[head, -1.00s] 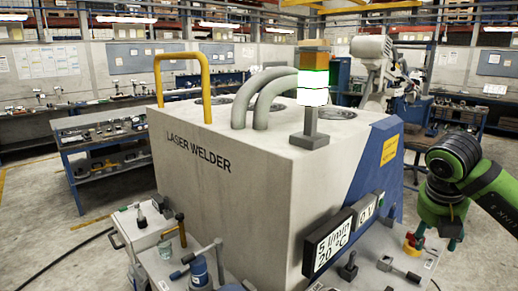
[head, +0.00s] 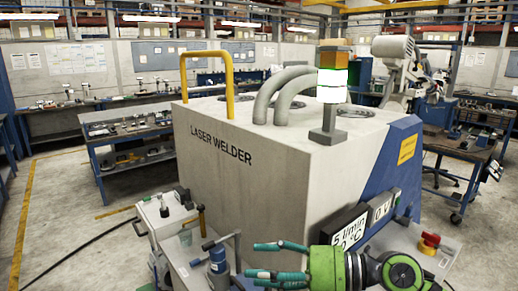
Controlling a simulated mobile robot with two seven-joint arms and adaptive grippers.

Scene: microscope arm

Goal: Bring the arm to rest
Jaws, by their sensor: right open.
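A pale grey jointed arm (head: 397,64), which looks like the microscope arm, stands in the background behind the laser welder. Its rounded head is at the top and its lower part is partly hidden by the welder. My right gripper (head: 254,262) is in the foreground at the bottom centre, in front of the welder. Its teal fingers point left and are spread open with nothing between them. It is far from the pale arm. My left gripper is out of view.
The large laser welder (head: 240,165) fills the middle, with a yellow handle (head: 229,85) and a signal lamp (head: 332,85) on top. A bench with a red knob (head: 430,240) and a blue-capped cylinder (head: 217,262) lies in front. Open floor (head: 65,225) is at left.

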